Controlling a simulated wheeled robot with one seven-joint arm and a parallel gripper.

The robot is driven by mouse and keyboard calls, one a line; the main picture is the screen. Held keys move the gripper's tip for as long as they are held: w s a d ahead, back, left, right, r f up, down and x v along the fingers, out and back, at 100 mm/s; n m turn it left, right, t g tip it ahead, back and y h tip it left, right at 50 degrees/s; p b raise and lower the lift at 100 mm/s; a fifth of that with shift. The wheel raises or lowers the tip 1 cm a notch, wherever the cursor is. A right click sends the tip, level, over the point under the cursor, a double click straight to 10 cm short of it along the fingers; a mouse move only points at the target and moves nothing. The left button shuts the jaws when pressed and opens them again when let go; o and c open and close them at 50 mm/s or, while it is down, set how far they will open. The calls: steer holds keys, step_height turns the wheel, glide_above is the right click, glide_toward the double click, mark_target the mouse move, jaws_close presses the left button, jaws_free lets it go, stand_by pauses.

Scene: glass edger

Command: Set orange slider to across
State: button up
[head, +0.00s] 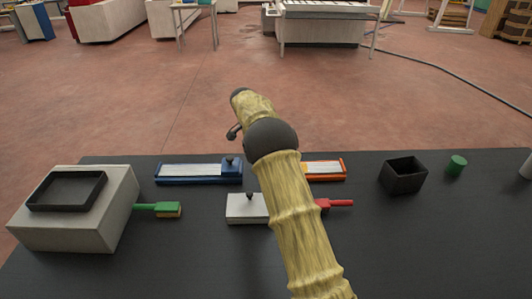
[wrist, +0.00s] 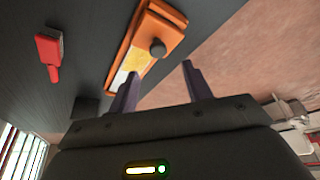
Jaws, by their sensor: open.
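The orange slider (head: 325,170) lies on the black table in the head view, its left part hidden behind my arm. Its visible right part shows a pale track and no knob. In the wrist view the orange slider (wrist: 173,22) runs diagonally at the top centre. Its dark round knob (wrist: 158,47) stands near the upper end, with the pale and yellowish track towards the lower end. My gripper (wrist: 160,70) is open and empty, its two dark fingers apart. In the picture the knob appears just beyond the fingertip gap; I see no contact.
A blue slider (head: 190,172), a white block with a knob (head: 245,208), a red-handled brush (head: 335,203), a green brush (head: 160,208) and a grey box (head: 75,225) share the table. A black open bin (head: 403,175) and green cylinder (head: 456,165) stand at right.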

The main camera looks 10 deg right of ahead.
steer(key=v, duration=0.9)
steer(key=shift+b, duration=0.45)
steer(key=s+f+n+y, duration=0.1)
steer(key=s+f+n, duration=0.2)
steer(key=s, duration=0.9)
steer(key=s+f+n+y, duration=0.1)
steer(key=s+f+n, duration=0.2)
steer(key=s, duration=1)
steer(key=s+f+n+y, duration=0.1)
steer(key=s+f+n, duration=0.2)
steer(key=s, duration=1)
steer(key=shift+n+y, duration=0.3)
steer(key=shift+n, duration=0.9)
steer(key=shift+f, duration=0.1)
